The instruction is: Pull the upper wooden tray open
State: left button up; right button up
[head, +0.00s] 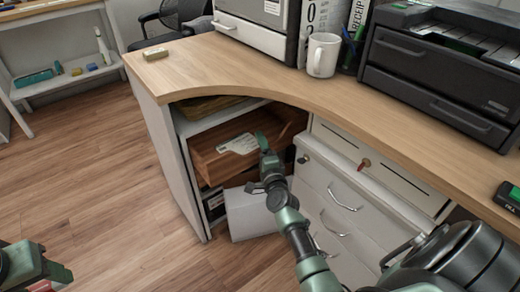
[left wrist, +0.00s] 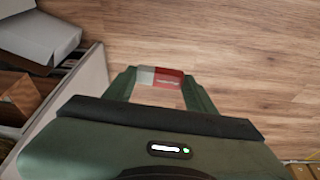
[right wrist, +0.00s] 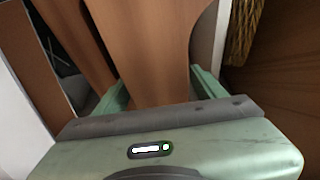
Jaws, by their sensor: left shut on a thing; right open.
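The wooden tray (head: 216,172) sticks out of the shelf unit under the counter and has a pale paper lying in it. My right gripper (head: 262,142) is at the tray, beside the paper in the head view. In the right wrist view its fingers are open, with a brown wooden panel of the tray (right wrist: 140,45) reaching between them; I cannot tell whether they touch it. My left gripper (head: 40,283) is low at the left, away from the tray. In the left wrist view it is shut on a small red and white block (left wrist: 166,77).
A white box (head: 250,212) stands below the tray. White drawers (head: 340,200) with a key in a lock are at its right. The counter (head: 190,58) overhangs the tray, and a woven basket (right wrist: 243,30) is close by. The wooden floor (head: 95,190) at the left is clear.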

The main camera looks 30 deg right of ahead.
jog(key=shift+w, duration=0.15)
grip_shut()
pick_arm(q)
jog(key=shift+r+p, duration=0.55)
jog(key=shift+p, duration=0.05)
pick_arm(e)
jog(key=s, duration=0.4)
jog(key=shift+d, duration=0.15)
jog(key=shift+w, duration=0.1)
grip_release()
pick_arm(q)
notch_tip(320, 180, up, 2)
jog(key=shift+r+p, duration=0.25)
jog(key=shift+p, duration=1)
pick_arm(e)
jog(key=v, duration=1.2)
